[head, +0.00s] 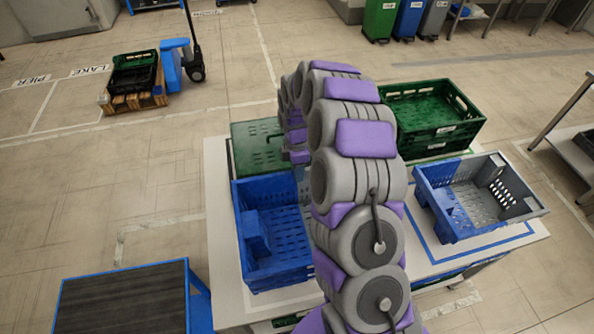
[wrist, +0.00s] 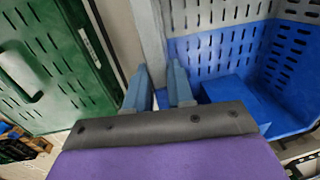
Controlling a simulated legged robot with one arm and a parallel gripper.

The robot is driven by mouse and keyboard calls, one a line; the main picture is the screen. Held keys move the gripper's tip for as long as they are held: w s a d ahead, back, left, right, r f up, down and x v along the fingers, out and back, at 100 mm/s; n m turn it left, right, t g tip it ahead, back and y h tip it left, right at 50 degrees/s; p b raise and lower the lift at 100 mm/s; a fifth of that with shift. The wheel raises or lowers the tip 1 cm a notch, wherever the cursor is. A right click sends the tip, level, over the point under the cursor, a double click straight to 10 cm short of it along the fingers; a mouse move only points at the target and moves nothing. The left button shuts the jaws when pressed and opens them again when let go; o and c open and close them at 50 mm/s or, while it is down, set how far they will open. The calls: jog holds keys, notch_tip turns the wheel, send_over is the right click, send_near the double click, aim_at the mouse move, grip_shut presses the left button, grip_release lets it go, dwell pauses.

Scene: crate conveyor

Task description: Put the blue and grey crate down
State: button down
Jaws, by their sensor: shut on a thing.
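My gripper (wrist: 160,88) is shut on the grey wall of a blue and grey crate (wrist: 215,55), with one finger on each side.
Another blue and grey crate (head: 447,215) stands on the white table (head: 218,165) at right, in a blue outline. An open green crate (head: 440,140) is behind it. A green crate (head: 258,142) lies close behind the held crate. A dark-topped stand (head: 122,300) is front left.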

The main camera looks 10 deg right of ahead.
jog(key=shift+d, duration=0.75)
jog(key=c, duration=1.1)
grip_release()
jog(key=shift+d+r, duration=0.1)
jog(key=shift+d, duration=0.05)
jog(key=shift+c, duration=0.2)
jog(key=shift+o, duration=0.8)
jog(key=shift+a, duration=0.85)
jog(key=shift+r, duration=0.2)
notch_tip(320, 180, up, 12)
jog(key=w+f, duration=0.1)
jog(key=w, duration=0.1)
jog(key=s+a+r+m, duration=0.1)
jog(key=s+r+m, duration=0.35)
jog(key=s, duration=0.45)
jog(key=s+r+m, duration=0.3)
jog(key=s+r, duration=0.3)
jog(key=s, duration=0.3)
jog(key=s+d+m, duration=0.1)
jog(key=s+m, duration=0.9)
jog(key=s, duration=1.3)
jog(key=shift+d+f+p, duration=0.3)
jog(key=shift+d+p, duration=0.05)
